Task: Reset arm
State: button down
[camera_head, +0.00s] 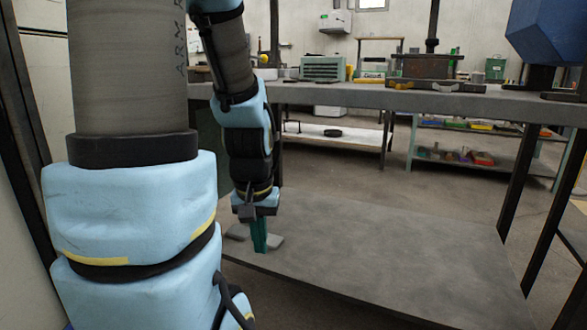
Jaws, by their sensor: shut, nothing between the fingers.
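My arm fills the left side of the head view, with blue and grey links. Its wrist hangs down, and my gripper (260,247) points downward at its end. The teal fingers are together, with nothing seen between them. The fingertips are low over the left part of a grey table surface (400,262). I cannot tell whether they touch it. A small flat grey piece shows on both sides of the fingers, partly hidden by them. No ladle can be made out.
A long grey workbench (360,96) crosses the back, bearing a green box (322,68) and several tools. Shelves with coloured items stand beneath and behind it. A dark blue object (548,32) is at the upper right. The grey surface right of my gripper is clear.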

notch_tip(320, 180, up, 36)
jog(key=p, duration=3.7)
jog(key=shift+r, duration=0.25)
